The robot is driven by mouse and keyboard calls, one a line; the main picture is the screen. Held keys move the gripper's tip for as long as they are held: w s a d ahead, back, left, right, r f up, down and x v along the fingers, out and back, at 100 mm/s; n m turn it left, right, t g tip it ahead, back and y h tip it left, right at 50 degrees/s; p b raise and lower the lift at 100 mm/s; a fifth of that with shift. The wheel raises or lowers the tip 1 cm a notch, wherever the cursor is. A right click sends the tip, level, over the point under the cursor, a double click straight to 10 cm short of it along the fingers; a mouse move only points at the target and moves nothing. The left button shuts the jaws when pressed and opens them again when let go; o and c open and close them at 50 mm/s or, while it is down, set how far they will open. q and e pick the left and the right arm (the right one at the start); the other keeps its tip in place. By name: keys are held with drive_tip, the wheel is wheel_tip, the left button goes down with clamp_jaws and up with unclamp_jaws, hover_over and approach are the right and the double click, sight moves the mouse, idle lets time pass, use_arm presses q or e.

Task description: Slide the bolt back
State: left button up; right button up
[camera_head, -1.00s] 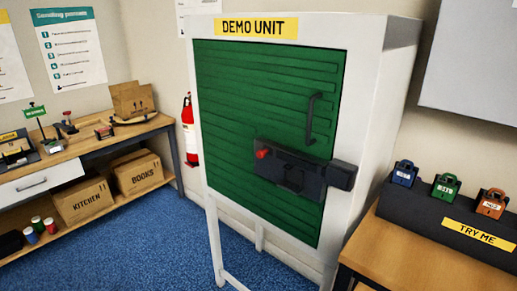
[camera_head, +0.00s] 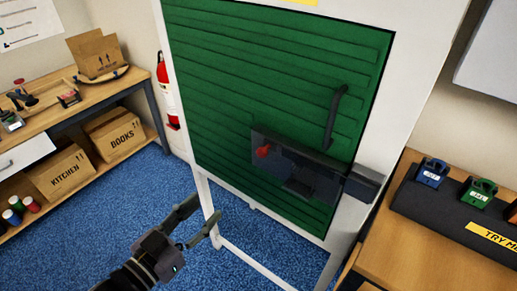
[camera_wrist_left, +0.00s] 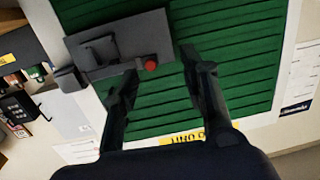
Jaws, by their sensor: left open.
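The bolt is a dark grey assembly (camera_head: 290,168) on the green slatted door (camera_head: 240,80), with a red knob (camera_head: 263,151) near its left end. A grey block (camera_head: 365,184) sits at its right on the white frame. I cannot tell whether the bolt sits inside that block. My left gripper (camera_head: 206,216) is open and empty, below and left of the bolt and in front of the unit, apart from it. In the left wrist view, turned over, the red knob (camera_wrist_left: 151,66) shows between the open fingers (camera_wrist_left: 160,66), beyond their tips. My right gripper is not seen.
A black pull handle (camera_head: 334,117) sticks out above the bolt. The white stand's legs (camera_head: 208,205) rise behind my left gripper. A wooden table (camera_head: 440,255) is close at right. A workbench with cartons (camera_head: 112,135) stands left. Blue floor lies between.

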use_arm(q)
wheel_tip(320, 180, up, 4)
drive_tip(key=s+d+h, duration=0.1)
drive_tip(key=s+d, duration=0.1)
drive_tip(key=b, duration=0.5)
approach(260, 154)
drive_tip(key=shift+m, duration=0.3)
drive_tip(key=p+x, duration=0.2)
drive_tip(key=x, duration=0.6)
drive_tip(key=shift+w+d, duration=0.1)
drive_tip(key=shift+w+d+p, duration=0.25)
drive_tip(key=shift+w+p, duration=0.05)
drive_tip(key=shift+w, duration=0.1)
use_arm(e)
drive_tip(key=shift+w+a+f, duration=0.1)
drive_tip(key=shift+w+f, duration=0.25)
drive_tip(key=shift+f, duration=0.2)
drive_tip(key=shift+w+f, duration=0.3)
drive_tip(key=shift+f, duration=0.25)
use_arm(q)
drive_tip(key=shift+c, duration=0.5)
clamp_jaws()
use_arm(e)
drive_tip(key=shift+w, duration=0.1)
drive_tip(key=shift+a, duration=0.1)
